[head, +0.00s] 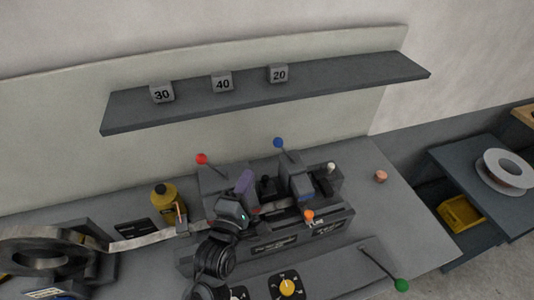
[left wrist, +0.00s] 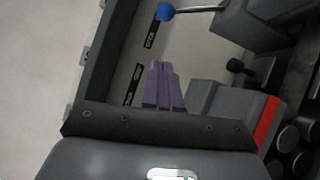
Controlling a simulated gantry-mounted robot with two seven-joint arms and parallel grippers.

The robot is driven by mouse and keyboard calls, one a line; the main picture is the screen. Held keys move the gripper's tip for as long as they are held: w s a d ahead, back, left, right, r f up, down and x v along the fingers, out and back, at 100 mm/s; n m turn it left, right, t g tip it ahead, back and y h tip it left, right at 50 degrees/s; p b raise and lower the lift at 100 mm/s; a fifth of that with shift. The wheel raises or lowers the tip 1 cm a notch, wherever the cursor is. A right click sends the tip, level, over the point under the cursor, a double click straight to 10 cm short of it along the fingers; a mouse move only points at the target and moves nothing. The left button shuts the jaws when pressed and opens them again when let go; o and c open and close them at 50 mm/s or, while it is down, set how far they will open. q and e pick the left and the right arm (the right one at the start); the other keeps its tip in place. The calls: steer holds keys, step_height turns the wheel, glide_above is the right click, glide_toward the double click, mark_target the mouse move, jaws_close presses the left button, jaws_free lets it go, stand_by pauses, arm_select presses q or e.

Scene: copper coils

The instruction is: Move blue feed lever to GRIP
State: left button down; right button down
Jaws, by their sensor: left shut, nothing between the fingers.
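The blue feed lever (head: 278,143) stands up from the right grey block of the machine in the head view, with a round blue knob on a thin rod. The blue knob also shows at the top of the left wrist view (left wrist: 165,11), ahead of the fingers and apart from them. My left gripper (head: 244,181) is over the middle of the machine, left of and below the blue knob. Its purple fingers (left wrist: 163,86) are shut with nothing between them. The lever's label cannot be read. My right gripper is not in view.
A red-knobbed lever (head: 202,159) stands just left of my gripper. A black knob (head: 266,180), a white knob (head: 331,167) and an orange knob (head: 309,215) are close by. A shelf (head: 300,88) with numbered blocks hangs behind. A green-knobbed lever (head: 401,285) is at front right.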

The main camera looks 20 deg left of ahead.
mark_target(285, 152)
arm_select(q)
steer(key=w+d+r, duration=0.1)
steer(key=w+d, duration=0.1)
steer(key=w, duration=0.6)
steer(key=shift+w+d+r+p, duration=0.15)
steer(key=shift+w+r+p, duration=0.05)
steer(key=shift+w+p, duration=0.25)
